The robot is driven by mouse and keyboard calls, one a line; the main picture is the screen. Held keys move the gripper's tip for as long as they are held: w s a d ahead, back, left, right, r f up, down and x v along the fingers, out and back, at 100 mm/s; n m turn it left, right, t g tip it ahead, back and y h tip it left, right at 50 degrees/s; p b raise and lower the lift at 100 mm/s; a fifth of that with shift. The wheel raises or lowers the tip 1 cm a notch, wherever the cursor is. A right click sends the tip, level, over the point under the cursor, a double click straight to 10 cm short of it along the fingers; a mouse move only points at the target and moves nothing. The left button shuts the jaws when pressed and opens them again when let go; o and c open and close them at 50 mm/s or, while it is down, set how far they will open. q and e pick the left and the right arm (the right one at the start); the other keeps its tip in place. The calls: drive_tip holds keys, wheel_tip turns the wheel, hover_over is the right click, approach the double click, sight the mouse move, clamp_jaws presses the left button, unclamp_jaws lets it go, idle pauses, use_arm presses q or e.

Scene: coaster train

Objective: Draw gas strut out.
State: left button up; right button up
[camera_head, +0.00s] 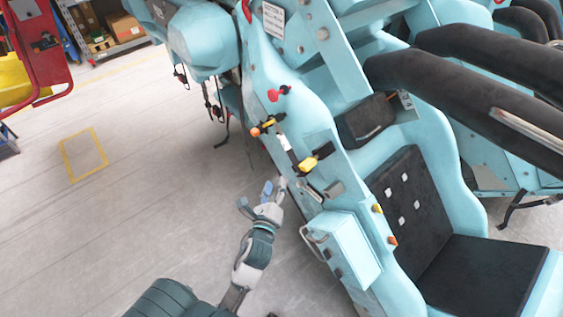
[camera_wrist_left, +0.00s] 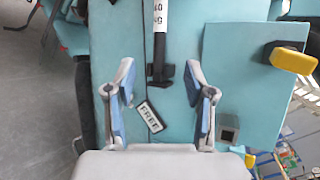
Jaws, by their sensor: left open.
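The gas strut (camera_wrist_left: 160,30) looks to be the slim rod with a white printed label in the left wrist view. Its lower end meets a black bracket on the teal panel, and its upper part runs out of the picture. In the head view a small white piece (camera_head: 285,142) on the teal car side is probably its label. My left gripper (camera_wrist_left: 160,80) is open, with its two blue-padded fingers apart on either side of the strut's lower end and nothing held. In the head view my left gripper (camera_head: 256,196) is beside the car's lower side. My right gripper is not seen.
A tag reading FREE (camera_wrist_left: 150,117) sits between the fingers. A yellow handle (camera_wrist_left: 293,60) and a grey square socket (camera_wrist_left: 229,127) are to the right. Black seats (camera_head: 405,190) and a teal box (camera_head: 345,250) stand right of the arm.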

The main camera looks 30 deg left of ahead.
sight(286, 149)
use_arm(q)
drive_tip(key=p+x, duration=0.1)
drive_tip(key=x, duration=1.4)
drive_tip(key=shift+s, duration=0.1)
drive_tip(key=shift+f, duration=0.1)
clamp_jaws()
